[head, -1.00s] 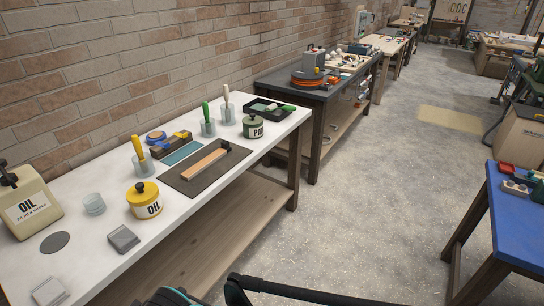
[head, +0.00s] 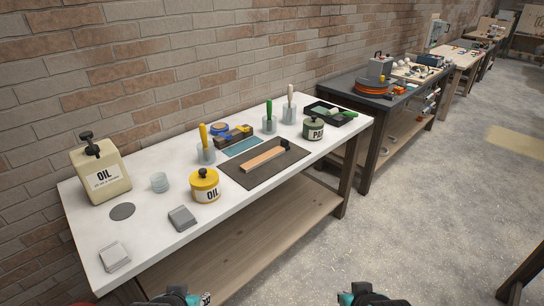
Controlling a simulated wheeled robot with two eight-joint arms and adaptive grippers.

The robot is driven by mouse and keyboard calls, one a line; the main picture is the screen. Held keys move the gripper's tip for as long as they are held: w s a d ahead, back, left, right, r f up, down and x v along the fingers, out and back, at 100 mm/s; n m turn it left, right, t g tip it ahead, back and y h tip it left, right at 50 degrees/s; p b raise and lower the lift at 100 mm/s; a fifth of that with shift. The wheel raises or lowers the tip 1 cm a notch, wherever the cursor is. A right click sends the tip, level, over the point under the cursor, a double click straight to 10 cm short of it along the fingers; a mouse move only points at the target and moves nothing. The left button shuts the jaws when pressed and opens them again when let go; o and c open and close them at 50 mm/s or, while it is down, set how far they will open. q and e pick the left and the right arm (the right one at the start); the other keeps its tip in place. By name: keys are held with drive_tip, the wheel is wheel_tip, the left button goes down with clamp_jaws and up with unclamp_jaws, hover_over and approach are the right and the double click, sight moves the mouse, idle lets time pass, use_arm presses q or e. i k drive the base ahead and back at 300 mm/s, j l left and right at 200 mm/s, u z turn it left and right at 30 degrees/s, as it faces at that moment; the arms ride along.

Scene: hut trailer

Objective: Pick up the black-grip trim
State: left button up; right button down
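The black-grip trim (head: 264,159) looks like a light wooden strip with a small black grip at its far right end. It lies on a dark grey mat (head: 240,178) on the white-topped bench (head: 165,239). My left gripper (head: 185,297) and my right gripper (head: 360,294) show only in part at the bottom edge, in front of the bench and well apart from the trim. Their fingers are cut off or too unclear to tell whether they are open.
A yellow oil tin (head: 205,186) and a cup with a yellow-handled tool (head: 205,151) stand left of the mat. A large oil can (head: 102,174) is at the far left. The floor right of the bench is clear.

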sight(257, 162)
drive_tip(key=i+z, duration=0.3)
drive_tip(key=i, duration=0.15)
drive_tip(key=i+j+z, duration=0.3)
drive_tip(key=i, duration=0.15)
drive_tip(key=i+j+z, duration=0.3)
drive_tip(key=i, duration=0.15)
drive_tip(key=l, duration=0.1)
